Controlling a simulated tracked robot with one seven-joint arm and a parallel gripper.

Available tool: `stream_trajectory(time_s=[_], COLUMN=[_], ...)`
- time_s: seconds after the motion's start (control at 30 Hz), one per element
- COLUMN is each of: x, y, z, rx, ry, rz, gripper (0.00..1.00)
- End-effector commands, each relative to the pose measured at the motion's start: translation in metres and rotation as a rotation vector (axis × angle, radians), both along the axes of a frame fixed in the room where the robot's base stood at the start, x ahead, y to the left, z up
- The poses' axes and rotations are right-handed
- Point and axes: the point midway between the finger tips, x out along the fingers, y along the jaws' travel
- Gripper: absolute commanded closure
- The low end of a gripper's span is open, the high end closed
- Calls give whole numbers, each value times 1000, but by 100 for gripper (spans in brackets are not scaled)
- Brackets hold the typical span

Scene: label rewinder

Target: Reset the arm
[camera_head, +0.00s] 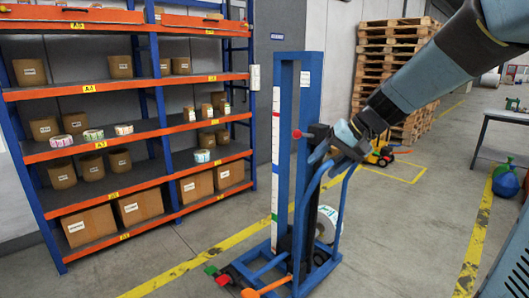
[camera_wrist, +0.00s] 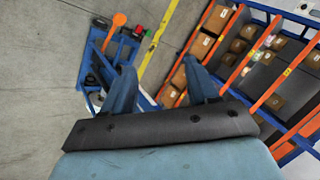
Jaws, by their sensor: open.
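My gripper (camera_head: 329,166) is at the end of my blue-grey arm, which reaches in from the upper right of the head view. It hangs in front of or beside the blue upright frame (camera_head: 287,120) of a wheeled stand; I cannot tell whether it touches. In the wrist view my gripper (camera_wrist: 163,82) shows two blue fingers spread apart with nothing between them. The stand's base (camera_wrist: 107,62), with an orange-knobbed lever (camera_wrist: 119,19), lies beyond the left finger. A white roll (camera_head: 327,224) sits low on the stand in the head view.
A blue and orange shelf rack (camera_head: 160,133) with boxes and label rolls stands at the left. Stacked pallets (camera_head: 385,70) are behind the arm. A table (camera_head: 507,116) is at the right edge. Yellow floor lines (camera_head: 190,264) cross mostly clear floor.

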Motion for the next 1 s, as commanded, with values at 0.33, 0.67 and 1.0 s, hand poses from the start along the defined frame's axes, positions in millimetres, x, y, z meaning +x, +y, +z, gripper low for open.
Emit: stream_trajectory(time_s=[0.33,0.67,1.0], x=[-98,-170,-193], y=[-24,-62,-80], z=[5,2,0], rx=[-285,-513,-597], ry=[-54,-151,-200], rz=[-1,-42,-69], gripper=[41,41,41])
